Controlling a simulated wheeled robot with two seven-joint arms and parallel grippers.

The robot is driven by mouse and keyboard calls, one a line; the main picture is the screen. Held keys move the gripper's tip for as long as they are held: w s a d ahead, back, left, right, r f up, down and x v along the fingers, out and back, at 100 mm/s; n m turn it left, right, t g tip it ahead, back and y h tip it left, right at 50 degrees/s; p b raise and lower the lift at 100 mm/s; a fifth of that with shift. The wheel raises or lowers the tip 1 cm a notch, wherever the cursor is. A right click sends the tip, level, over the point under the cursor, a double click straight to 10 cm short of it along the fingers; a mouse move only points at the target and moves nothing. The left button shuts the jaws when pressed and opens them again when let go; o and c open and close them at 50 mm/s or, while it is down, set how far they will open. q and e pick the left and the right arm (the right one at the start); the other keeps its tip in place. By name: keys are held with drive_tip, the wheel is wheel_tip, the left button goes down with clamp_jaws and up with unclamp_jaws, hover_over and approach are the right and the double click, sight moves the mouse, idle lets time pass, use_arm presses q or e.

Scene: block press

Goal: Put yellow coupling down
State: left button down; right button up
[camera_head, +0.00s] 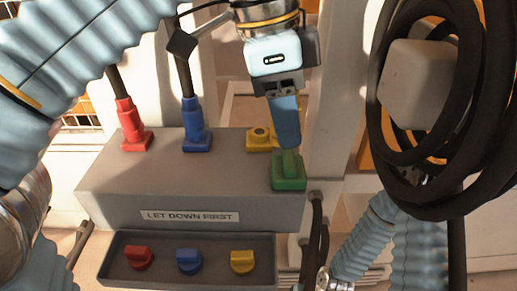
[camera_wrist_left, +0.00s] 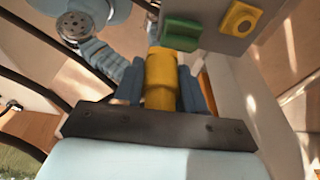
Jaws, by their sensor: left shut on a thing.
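My left gripper (camera_head: 285,132) is shut on the yellow coupling (camera_wrist_left: 160,80), which stands between the blue fingers in the left wrist view. The gripper is above the right end of the grey block (camera_head: 110,185). A yellow socket (camera_head: 257,140) with a round top sits there, partly behind the fingers; it also shows in the left wrist view (camera_wrist_left: 240,18). A green piece (camera_head: 288,172) is just in front of the fingertips, and also shows in the left wrist view (camera_wrist_left: 181,34). My right gripper is not in view.
A red coupling (camera_head: 131,125) and a blue coupling (camera_head: 193,126) stand on the block with black hoses. A sign (camera_head: 190,216) reads "LET DOWN FIRST". A front tray (camera_head: 212,274) holds red, blue and yellow caps. Coiled black hose (camera_head: 472,110) hangs at right.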

use_arm(q)
drive_tip(key=w+a+f, duration=0.1)
drive_tip(key=w+f, duration=0.1)
drive_tip(key=f, duration=0.1)
drive_tip(key=w+a+f+b, duration=0.1)
drive_tip(key=f, duration=0.1)
drive_tip(key=shift+a, duration=0.3)
drive_tip(key=shift+w+a+f+b, duration=0.15)
drive_tip(key=shift+f+b, duration=0.1)
drive_tip(key=shift+f, duration=0.75)
drive_tip(key=shift+w+a+f+b, duration=0.1)
drive_tip(key=shift+f+b, duration=0.15)
drive_tip(key=shift+f, duration=0.7)
drive_tip(key=shift+s+f+b, duration=0.1)
drive_tip(key=shift+f+b, duration=0.3)
drive_tip(key=shift+f, duration=0.3)
